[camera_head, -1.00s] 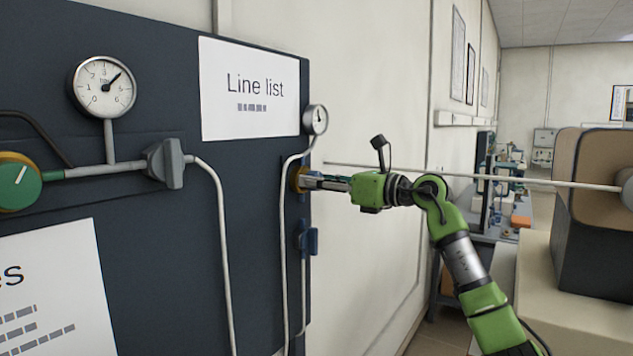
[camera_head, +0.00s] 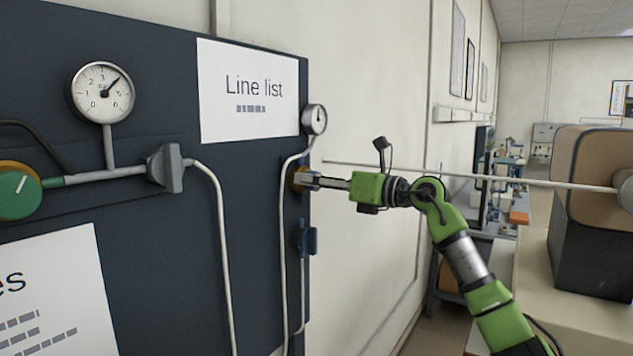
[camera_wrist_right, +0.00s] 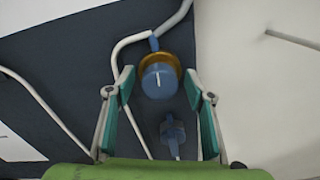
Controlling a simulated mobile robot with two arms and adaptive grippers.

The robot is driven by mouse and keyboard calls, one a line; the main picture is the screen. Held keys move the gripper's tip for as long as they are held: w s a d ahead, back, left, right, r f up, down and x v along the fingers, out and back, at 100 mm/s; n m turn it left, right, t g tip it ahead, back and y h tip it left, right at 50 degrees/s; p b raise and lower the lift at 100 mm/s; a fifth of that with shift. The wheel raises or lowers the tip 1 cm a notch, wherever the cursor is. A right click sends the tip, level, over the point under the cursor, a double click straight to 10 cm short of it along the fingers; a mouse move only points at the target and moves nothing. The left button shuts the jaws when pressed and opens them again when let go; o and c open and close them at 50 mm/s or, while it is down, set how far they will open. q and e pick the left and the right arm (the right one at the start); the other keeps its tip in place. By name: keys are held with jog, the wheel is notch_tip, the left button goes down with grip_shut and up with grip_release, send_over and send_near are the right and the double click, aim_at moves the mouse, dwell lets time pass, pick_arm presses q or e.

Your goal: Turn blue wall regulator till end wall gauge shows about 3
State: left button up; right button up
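The blue wall regulator (camera_wrist_right: 158,82) is a round knob with a white mark and a brass-coloured ring, seen in the right wrist view. The mark stands nearly upright, tilted slightly. In the head view only its brass ring (camera_head: 297,179) shows at the panel edge, behind my fingers. My right gripper (camera_head: 309,180) is at the knob; in the wrist view (camera_wrist_right: 159,84) its teal-padded fingers are open, one on each side of the knob with gaps visible. The small end gauge (camera_head: 314,119) sits above; its needle points roughly up, but its numbers are too small to read. My left gripper is out of view.
A larger gauge (camera_head: 102,92), a green knob (camera_head: 18,190) and a grey valve handle (camera_head: 166,168) are on the dark panel. A blue valve handle (camera_head: 312,240) sits below the regulator. A thin rod (camera_head: 470,175) crosses above my right arm.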

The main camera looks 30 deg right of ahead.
jog(key=v, duration=1.2)
dwell(0.3)
jog(key=shift+d+f, duration=0.1)
dwell(1.2)
